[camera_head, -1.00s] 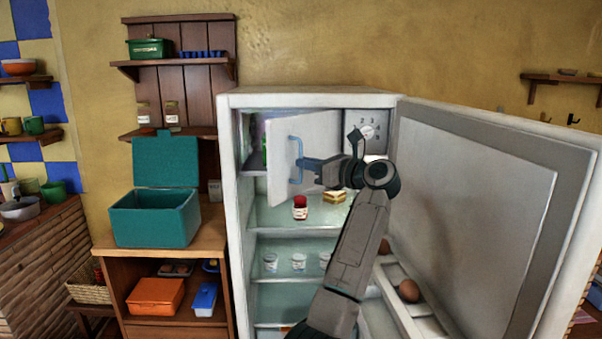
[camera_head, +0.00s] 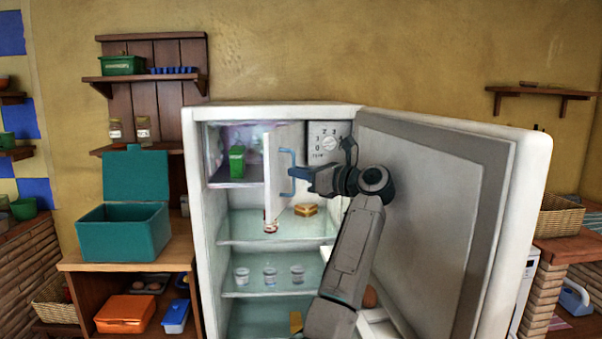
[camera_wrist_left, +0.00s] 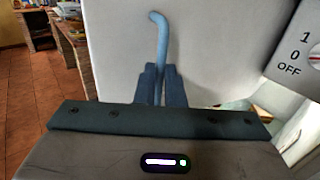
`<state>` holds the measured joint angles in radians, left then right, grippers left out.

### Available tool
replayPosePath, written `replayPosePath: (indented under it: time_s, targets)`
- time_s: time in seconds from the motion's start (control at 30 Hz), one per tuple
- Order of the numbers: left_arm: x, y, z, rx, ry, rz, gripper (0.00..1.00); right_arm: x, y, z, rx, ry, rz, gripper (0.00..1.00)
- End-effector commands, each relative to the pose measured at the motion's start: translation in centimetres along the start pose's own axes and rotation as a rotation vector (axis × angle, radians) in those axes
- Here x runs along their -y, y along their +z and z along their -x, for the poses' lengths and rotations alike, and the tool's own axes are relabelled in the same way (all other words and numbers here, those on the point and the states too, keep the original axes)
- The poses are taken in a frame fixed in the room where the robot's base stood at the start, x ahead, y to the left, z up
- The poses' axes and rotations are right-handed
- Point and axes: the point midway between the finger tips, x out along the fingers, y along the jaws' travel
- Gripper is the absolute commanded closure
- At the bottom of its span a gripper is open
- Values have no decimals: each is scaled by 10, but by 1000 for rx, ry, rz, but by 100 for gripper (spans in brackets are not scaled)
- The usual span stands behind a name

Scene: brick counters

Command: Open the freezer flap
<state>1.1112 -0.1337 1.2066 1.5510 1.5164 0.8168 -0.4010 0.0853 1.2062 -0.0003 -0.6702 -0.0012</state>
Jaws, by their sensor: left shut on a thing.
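The freezer flap (camera_head: 273,170) is a white panel in the upper part of the fridge (camera_head: 200,225). In the left wrist view the fingers (camera_wrist_left: 160,85) close around the lower part of the blue bar (camera_wrist_left: 159,35), with the white flap face (camera_wrist_left: 110,45) behind. The freezer compartment (camera_head: 220,174) shows a green carton (camera_head: 237,160) inside. My right gripper is not in view.
The fridge door (camera_head: 440,210) stands wide open at the right, close beside my left arm. A dial panel (camera_head: 328,143) is right of the flap. Below are a sandwich (camera_head: 306,209), a partly hidden red jar (camera_head: 271,226) and several cups. A teal box (camera_head: 125,232) stands left.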

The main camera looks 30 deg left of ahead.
Motion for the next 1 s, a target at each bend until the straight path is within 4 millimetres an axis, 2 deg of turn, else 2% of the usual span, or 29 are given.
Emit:
replayPosePath:
  time_s: [0.03,0.13,0.17,0.2,0.27,0.47,0.77,0.87,1.0]
  targets:
    - [2,7,-2,11,-13,5,100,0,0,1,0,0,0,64]
    - [2,7,-2,11,-13,5,100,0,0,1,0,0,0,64]
    - [2,7,-2,11,-13,5,87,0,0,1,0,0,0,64]
    - [2,6,-2,11,-13,4,79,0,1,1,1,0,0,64]
    - [2,6,-2,10,-12,3,69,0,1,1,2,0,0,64]
    - [2,3,-1,8,-11,1,69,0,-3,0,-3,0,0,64]
    - [2,6,0,8,-10,2,69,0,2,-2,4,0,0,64]
    - [2,15,0,9,-10,5,69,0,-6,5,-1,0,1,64]
    - [1,41,0,10,-11,8,69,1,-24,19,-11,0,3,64]
